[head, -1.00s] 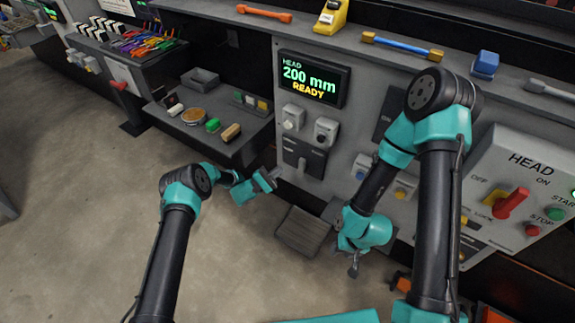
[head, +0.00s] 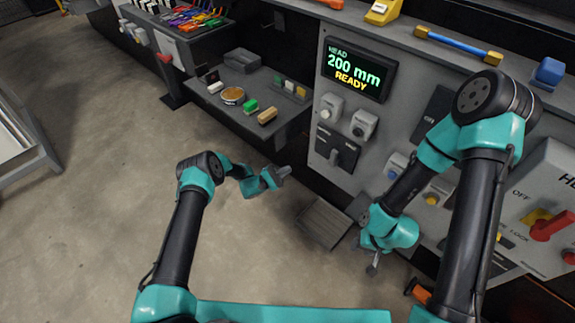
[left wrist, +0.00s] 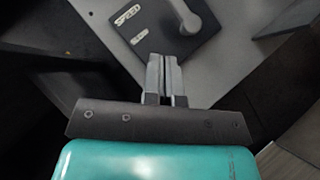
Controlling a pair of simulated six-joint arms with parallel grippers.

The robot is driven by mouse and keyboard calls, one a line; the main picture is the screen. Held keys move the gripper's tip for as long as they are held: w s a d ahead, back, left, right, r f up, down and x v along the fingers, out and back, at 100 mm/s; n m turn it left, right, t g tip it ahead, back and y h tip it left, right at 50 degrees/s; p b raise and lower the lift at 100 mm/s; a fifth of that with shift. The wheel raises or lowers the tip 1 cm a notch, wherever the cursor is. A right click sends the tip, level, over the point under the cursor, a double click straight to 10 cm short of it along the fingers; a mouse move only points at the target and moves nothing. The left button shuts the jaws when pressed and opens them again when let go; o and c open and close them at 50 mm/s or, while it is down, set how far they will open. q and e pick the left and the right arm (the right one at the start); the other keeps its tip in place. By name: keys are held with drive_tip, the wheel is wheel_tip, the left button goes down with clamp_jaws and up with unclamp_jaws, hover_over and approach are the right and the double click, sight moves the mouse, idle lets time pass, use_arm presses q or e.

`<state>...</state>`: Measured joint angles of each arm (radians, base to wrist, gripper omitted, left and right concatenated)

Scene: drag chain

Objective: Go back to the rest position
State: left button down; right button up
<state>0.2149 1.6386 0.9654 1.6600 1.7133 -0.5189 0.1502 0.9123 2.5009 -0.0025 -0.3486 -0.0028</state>
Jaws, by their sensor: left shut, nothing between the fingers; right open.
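My left gripper (head: 283,172) is in front of the grey machine panel, over the floor, to the left of the panel's lower edge. In the left wrist view its two fingers (left wrist: 164,72) are together with nothing between them. My right gripper (head: 372,268) points down in front of the lower panel and holds nothing that I can see. Its fingers are small in the head view. The display (head: 357,70) on the panel reads HEAD 200 mm READY.
A black plate with a lever (head: 337,147) is on the panel; it also shows in the left wrist view (left wrist: 165,30). A side shelf (head: 225,107) carries a small bin, a round tin and blocks. The red switch handle (head: 552,226) is at right. Open floor (head: 100,190) lies left.

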use_arm(q)
drive_tip(key=s+a+f+m+g+y, duration=0.1)
drive_tip(key=s+a+f+g+y, duration=0.2)
drive_tip(key=s, duration=0.4)
drive_tip(key=s+a+f+g+y, duration=0.1)
drive_tip(key=s+g+y, duration=0.2)
drive_tip(key=s+y, duration=0.3)
drive_tip(key=s+a+f+m+g+y, duration=0.1)
drive_tip(key=s+a+f+g+y, duration=0.15)
drive_tip(key=s, duration=0.55)
drive_tip(key=s+a+r+m+t+y, duration=0.3)
drive_tip(key=s+a+r+m+y, duration=0.2)
drive_tip(key=s+a+r+y, duration=0.2)
drive_tip(key=s+a+r, duration=0.2)
drive_tip(key=s+a, duration=0.2)
drive_tip(key=shift+a+m+y, duration=0.35)
drive_tip(key=shift+a+m, duration=0.05)
drive_tip(key=shift+w+t, duration=0.1)
drive_tip(key=shift+t, duration=0.15)
